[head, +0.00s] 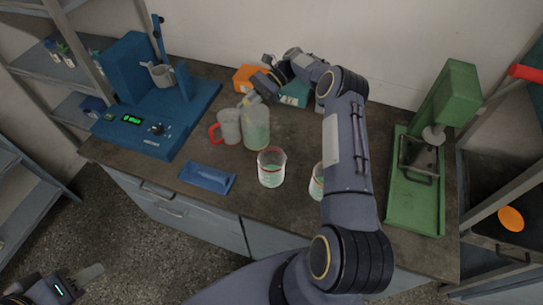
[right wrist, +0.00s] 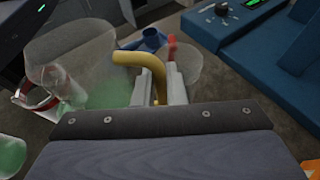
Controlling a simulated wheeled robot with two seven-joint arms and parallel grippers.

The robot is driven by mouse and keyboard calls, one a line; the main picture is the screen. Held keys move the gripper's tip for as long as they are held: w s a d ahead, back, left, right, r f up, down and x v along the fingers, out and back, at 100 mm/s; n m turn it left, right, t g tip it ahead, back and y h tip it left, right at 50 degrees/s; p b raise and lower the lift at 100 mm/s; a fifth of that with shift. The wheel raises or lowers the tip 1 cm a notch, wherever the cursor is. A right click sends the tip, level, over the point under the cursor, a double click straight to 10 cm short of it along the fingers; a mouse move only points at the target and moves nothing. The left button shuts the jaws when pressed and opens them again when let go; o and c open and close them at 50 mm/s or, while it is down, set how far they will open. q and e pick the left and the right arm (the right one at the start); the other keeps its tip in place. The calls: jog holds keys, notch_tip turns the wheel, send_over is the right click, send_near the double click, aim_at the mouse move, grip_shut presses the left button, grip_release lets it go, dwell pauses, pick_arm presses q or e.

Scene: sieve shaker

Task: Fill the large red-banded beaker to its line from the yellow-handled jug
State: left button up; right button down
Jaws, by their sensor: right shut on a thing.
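The yellow-handled jug is a clear vessel with pale green contents (head: 257,130), nearly upright at the back middle of the bench; I cannot tell if it touches the bench. My right gripper (head: 251,99) is shut on its yellow handle (right wrist: 135,60), which shows between the fingers (right wrist: 160,88) in the right wrist view. A clear red-banded beaker (head: 271,168) stands in front of the jug with pale green contents below the band. Another red-banded beaker (head: 316,184) is partly hidden by my right arm. My left gripper (head: 82,278) is low at the left, away from the bench; its opening is unclear.
A red-handled jug (head: 229,127) stands close left of the held jug. A blue tray (head: 207,178) lies at the front left. A blue machine (head: 150,115) is at left, a green press (head: 418,185) at right. Orange (head: 247,77) and teal (head: 294,93) items stand behind.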

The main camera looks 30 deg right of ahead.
jog(key=shift+r, duration=0.1)
jog(key=shift+s+r+n+t+p, duration=0.4)
jog(key=shift+s+n+t+p, duration=0.2)
jog(key=shift+s+p, duration=0.3)
jog(key=s+r+n+t+b, duration=0.2)
jog(key=s+r+n+t, duration=0.2)
jog(key=s+r, duration=0.3)
jog(key=shift+a+r+n, duration=0.35)
jog(key=shift+r+n, duration=0.2)
jog(key=shift+n, duration=0.05)
jog(key=shift+b, duration=0.3)
jog(key=shift+s+n+t+b, duration=0.6)
jog(key=shift+s+n+b, duration=0.3)
jog(key=shift+b, duration=1.35)
dwell(1.5)
